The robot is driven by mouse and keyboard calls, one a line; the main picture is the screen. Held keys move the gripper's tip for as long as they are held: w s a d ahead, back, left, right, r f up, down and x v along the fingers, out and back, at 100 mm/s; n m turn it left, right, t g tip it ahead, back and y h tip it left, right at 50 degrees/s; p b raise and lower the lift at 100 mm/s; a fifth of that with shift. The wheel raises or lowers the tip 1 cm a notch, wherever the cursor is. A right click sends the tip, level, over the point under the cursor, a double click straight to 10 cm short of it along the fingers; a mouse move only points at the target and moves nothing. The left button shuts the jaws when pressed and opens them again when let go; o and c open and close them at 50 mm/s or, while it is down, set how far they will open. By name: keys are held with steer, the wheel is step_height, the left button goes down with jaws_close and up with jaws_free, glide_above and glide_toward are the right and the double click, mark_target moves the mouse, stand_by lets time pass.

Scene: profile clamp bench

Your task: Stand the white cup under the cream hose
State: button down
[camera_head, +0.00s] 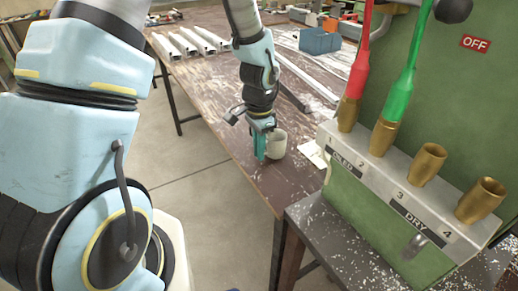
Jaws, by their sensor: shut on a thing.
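The white cup (277,144) is upright over the right edge area of the wooden table, in the middle of the head view. My gripper (261,147) points down at the cup's left side and is shut on it. The teal fingers hide part of the cup's left side. I cannot tell whether the cup's base touches the table. I see no cream hose in this view; a red hose (359,75) and a green hose (402,90) hang at the upper right.
A green machine stands at right, with a grey block (385,190) marked OILED and DRY. The hoses end in brass sockets there; two other brass sockets (428,163) are empty. White profiles (190,42) and a blue bin (320,41) lie farther back on the table (215,85).

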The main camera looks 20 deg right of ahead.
steer(key=shift+f, duration=0.1)
steer(key=shift+f, duration=0.1)
steer(key=c, duration=1)
jaws_free()
steer(key=shift+o, duration=0.2)
step_height(320, 180, up, 12)
steer(key=r+b, duration=0.1)
steer(key=b, duration=0.1)
steer(key=a+f+n+t, duration=0.1)
steer(key=a+n, duration=1.3)
steer(key=a, duration=1.2)
steer(key=shift+s+n+t, duration=0.3)
steer(key=shift+n, duration=0.1)
steer(key=shift+f, duration=0.1)
